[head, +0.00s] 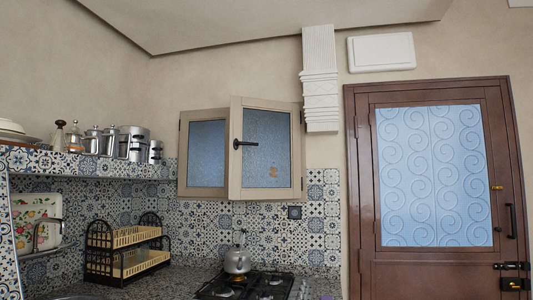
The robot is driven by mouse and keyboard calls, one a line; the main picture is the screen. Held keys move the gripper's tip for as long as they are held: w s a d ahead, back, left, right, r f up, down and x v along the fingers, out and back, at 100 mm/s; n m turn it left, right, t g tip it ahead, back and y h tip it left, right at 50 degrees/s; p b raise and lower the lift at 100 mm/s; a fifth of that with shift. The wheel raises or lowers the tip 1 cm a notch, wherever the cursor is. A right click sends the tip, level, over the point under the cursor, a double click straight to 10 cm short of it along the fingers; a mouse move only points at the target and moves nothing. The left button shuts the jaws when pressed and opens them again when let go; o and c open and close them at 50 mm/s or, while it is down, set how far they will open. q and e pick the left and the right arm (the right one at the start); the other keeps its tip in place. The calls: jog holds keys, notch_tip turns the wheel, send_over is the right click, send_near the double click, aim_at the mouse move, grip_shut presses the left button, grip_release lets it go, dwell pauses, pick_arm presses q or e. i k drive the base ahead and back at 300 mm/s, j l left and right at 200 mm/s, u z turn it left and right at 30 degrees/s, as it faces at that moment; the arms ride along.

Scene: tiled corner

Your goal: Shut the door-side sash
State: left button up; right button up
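The window has two cream-framed sashes with bluish textured glass, set above the patterned tiles on the back wall. The door-side sash (298,150) is the right one. It stands ajar, its left edge swung out toward me and its right edge by the wall. A black handle (245,143) sits on its left stile. The other sash (184,155) is at the left, partly overlapped by the door-side sash; I cannot tell whether it is fully shut. Neither of my grippers is in view.
A gas hob (245,287) with a metal kettle (237,261) stands below the window. A dish rack (128,250) is left of it, under a tiled shelf (100,165) with metal pots. A brown door (361,200) with a glass pane is at the right.

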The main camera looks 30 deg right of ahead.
aim_at(271, 169)
jog(key=i+l+u, duration=0.2)
jog(key=i+l, duration=0.15)
jog(key=l, duration=0.25)
jog(key=i+l+u, duration=0.1)
jog(key=l, duration=0.25)
jog(key=i+l+u, duration=0.1)
jog(key=i+l, duration=0.1)
jog(key=l, duration=0.1)
